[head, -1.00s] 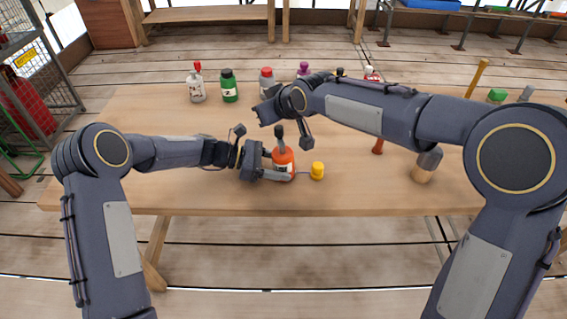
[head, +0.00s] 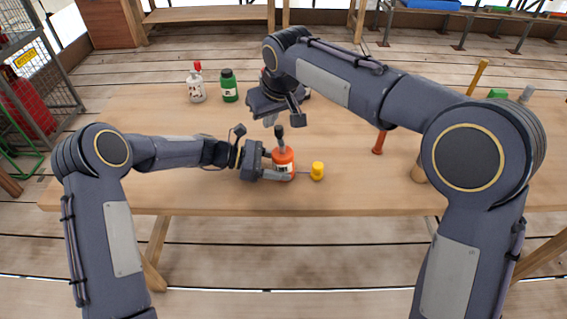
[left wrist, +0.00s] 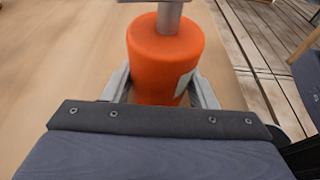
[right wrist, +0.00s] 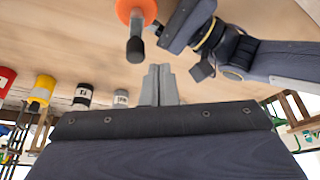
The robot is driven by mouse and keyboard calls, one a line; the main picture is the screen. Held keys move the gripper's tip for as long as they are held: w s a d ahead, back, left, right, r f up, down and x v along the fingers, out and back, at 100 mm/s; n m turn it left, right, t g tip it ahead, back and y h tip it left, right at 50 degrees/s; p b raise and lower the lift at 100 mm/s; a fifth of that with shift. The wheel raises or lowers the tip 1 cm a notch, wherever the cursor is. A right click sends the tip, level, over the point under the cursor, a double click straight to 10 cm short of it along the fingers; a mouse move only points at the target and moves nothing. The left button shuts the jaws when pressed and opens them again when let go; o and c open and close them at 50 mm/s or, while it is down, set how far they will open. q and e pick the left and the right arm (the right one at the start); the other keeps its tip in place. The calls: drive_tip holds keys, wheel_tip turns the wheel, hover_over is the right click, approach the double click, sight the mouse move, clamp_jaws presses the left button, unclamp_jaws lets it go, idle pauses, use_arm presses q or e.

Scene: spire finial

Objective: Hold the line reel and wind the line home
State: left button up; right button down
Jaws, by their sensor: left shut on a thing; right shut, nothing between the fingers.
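The orange line reel (head: 284,158) stands upright on the table's near part, with a pale label and a dark crank knob (head: 279,132) on top. My left gripper (head: 278,176) is shut around its lower body; in the left wrist view the fingers flank the orange reel (left wrist: 165,60). A small yellow piece (head: 317,171) stands just right of the reel, with a thin line seeming to run between them. My right gripper (head: 269,121) is shut and empty, above and behind the knob. In the right wrist view its closed fingertips (right wrist: 158,72) are apart from the dark knob (right wrist: 135,48).
A white bottle with a red cap (head: 196,88) and a green bottle (head: 229,90) stand at the table's back left. My right arm hides other items in the back row. A red-orange handled item (head: 379,143) stands right of centre. The table's (head: 230,200) front strip is clear.

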sight(275, 129)
drive_tip(key=shift+f, duration=1.15)
drive_tip(key=shift+f, duration=0.15)
idle(1.1)
drive_tip(key=shift+f, duration=1.35)
drive_tip(key=shift+w+d, duration=0.1)
drive_tip(key=shift+w, duration=0.05)
drive_tip(key=shift+w+d, duration=0.3)
drive_tip(key=shift+w, duration=0.15)
drive_tip(key=shift+w+d, duration=0.15)
drive_tip(key=shift+w, duration=0.25)
drive_tip(key=shift+s, duration=0.1)
drive_tip(key=shift+s+a+r, duration=0.1)
drive_tip(key=shift+s+a, duration=0.1)
drive_tip(key=shift+a, duration=0.05)
